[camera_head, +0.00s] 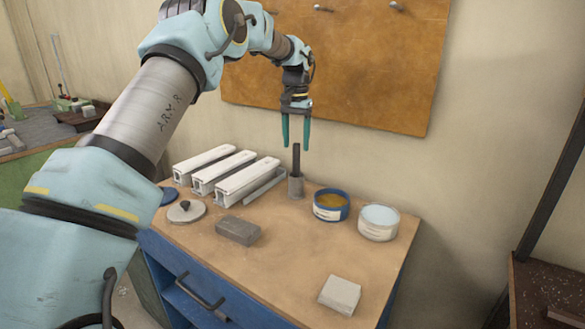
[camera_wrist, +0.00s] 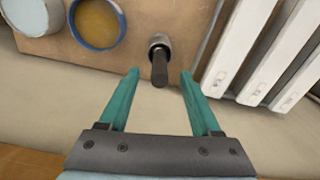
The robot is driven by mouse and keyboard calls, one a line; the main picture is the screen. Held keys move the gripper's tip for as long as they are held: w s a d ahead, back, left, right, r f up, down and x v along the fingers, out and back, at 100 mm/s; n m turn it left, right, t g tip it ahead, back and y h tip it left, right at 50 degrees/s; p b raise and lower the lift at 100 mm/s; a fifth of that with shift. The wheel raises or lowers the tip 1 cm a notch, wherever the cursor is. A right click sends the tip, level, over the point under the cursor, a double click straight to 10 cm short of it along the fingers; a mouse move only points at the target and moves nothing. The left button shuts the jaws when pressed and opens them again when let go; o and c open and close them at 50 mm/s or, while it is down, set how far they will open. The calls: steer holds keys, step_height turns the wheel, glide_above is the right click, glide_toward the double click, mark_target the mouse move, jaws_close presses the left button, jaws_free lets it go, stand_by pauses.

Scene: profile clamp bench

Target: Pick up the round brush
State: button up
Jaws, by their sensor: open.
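The round brush (camera_head: 296,160) is a dark, slim upright rod standing in a small grey cup (camera_head: 296,187) near the back of the bench. In the wrist view the brush (camera_wrist: 159,72) points toward the camera out of the cup (camera_wrist: 160,42). My gripper (camera_head: 296,146) has teal fingers pointing down, close to the brush top. In the wrist view the gripper (camera_wrist: 158,72) is open, with the brush end between the lines of its two fingertips and no visible contact. The head view does not clearly show the depth between them.
White profiles (camera_head: 225,172) lie left of the cup. A blue tin (camera_head: 331,205) with amber contents and a pale tub (camera_head: 378,222) stand to its right. A grey block (camera_head: 238,231), a round lidded disc (camera_head: 186,211) and a pale stack (camera_head: 340,294) lie nearer. The bench middle is clear.

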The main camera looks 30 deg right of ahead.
mark_target(296, 160)
steer(key=shift+f+p, duration=1.4)
steer(key=shift+f, duration=1.95)
steer(key=shift+d, duration=0.1)
jaws_close()
